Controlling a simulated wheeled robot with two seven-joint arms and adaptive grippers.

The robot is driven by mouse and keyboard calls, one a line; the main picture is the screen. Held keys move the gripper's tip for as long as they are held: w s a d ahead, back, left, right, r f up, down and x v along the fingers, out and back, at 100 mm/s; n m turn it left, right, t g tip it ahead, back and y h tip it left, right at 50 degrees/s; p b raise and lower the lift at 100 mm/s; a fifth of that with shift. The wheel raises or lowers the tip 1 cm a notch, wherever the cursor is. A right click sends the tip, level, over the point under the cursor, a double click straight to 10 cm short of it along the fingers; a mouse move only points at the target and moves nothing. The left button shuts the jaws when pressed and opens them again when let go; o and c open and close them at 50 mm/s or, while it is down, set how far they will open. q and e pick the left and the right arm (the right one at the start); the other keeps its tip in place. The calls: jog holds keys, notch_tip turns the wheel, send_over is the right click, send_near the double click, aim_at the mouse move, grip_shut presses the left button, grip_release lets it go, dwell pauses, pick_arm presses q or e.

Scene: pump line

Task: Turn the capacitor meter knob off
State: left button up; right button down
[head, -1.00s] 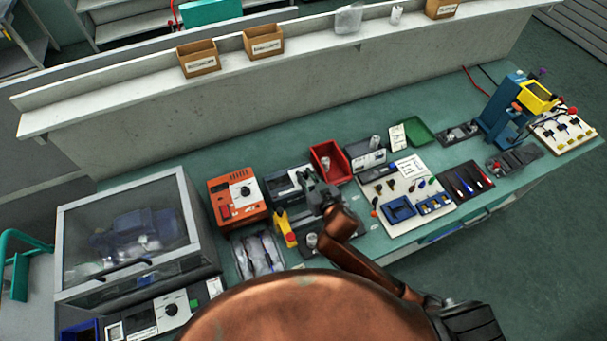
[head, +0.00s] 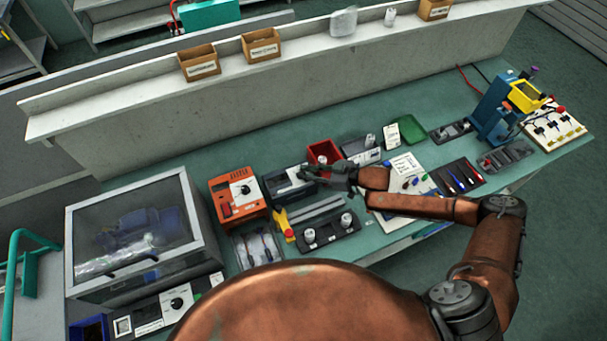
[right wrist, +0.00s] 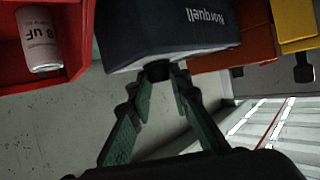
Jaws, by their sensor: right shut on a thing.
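The capacitor meter appears to be the dark box (head: 283,187) between the orange device and the red bin in the head view. In the right wrist view its dark case (right wrist: 172,28) carries the word Norquell, upside down. Its black knob (right wrist: 157,70) sticks out from the case. My right gripper (right wrist: 160,80) is shut on this knob, one finger on each side. In the head view my right gripper (head: 306,172) is at the meter's right side and partly covers it; the knob is hidden there. My left gripper is not in view.
An orange device (head: 238,190) with a dial stands left of the meter. A red bin (head: 322,151) stands to the right; a capacitor (right wrist: 40,38) lies in it. A fixture with two cylinders (head: 325,232) is in front. A glass-lidded case (head: 130,230) is at left.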

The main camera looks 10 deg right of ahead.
jog(key=shift+w+f+n+g+y+b, duration=0.15)
jog(key=shift+n+g+y+b, duration=0.35)
jog(key=shift+n+g+b, duration=0.65)
jog(key=shift+w+r+n+g+y+b, duration=0.15)
jog(key=shift+n+g+y+b, duration=0.45)
jog(key=shift+n+g, duration=0.9)
jog(key=shift+n+g+b, duration=0.35)
jog(key=shift+g, duration=0.3)
jog(key=c, duration=1.9)
grip_release()
jog(key=shift+a, duration=0.1)
jog(key=shift+o, duration=0.7)
jog(key=shift+d, duration=0.2)
jog(key=shift+w, duration=0.1)
